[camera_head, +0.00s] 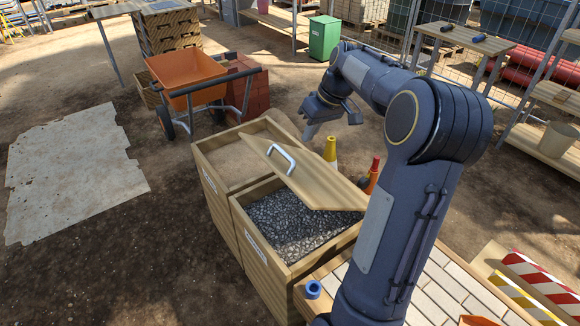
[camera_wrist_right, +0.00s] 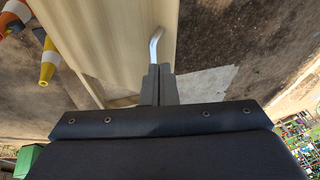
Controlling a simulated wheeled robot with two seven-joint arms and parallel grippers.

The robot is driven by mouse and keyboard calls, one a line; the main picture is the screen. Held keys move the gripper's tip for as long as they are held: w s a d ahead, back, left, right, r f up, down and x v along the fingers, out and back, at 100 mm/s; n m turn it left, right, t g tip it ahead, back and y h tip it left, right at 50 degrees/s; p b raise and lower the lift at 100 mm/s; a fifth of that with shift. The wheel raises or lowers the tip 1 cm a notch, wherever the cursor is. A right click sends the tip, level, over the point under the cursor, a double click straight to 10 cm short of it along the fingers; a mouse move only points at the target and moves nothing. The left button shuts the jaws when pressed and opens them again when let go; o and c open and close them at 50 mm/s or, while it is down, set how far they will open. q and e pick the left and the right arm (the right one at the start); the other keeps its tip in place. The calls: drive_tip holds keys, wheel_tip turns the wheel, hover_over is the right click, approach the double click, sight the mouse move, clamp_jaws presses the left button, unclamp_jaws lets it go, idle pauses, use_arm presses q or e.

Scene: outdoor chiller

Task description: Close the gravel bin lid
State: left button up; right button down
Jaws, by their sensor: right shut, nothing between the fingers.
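The gravel bin (camera_head: 252,245) is a wooden box full of grey gravel (camera_head: 297,222), which shows in the head view. Its wooden lid (camera_head: 318,186) stands raised and tilted over the far side, so the gravel is exposed. A pale metal handle (camera_head: 281,158) is on the lid. My right gripper (camera_head: 309,134) is shut and empty, beyond the lid with its fingers pointing down. In the right wrist view the shut fingers (camera_wrist_right: 158,84) point toward the handle (camera_wrist_right: 155,45) on the lid (camera_wrist_right: 110,40); whether they touch cannot be told. My left gripper is not in view.
An open bin of sand (camera_head: 228,160) adjoins the gravel bin. Traffic cones (camera_head: 330,152) stand behind the lid. An orange wheelbarrow (camera_head: 188,72) and bricks (camera_head: 247,92) are at the back. A paved bench (camera_head: 440,290) is at front right. Ground at left is open.

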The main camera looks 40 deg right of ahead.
approach(284, 176)
drive_tip(key=x, duration=0.3)
drive_tip(key=d+x, duration=0.1)
drive_tip(key=x, duration=0.1)
drive_tip(key=shift+w, duration=0.2)
drive_tip(key=shift+w+a+f, duration=0.1)
drive_tip(key=shift+a+f, duration=0.35)
drive_tip(key=shift+f, duration=0.1)
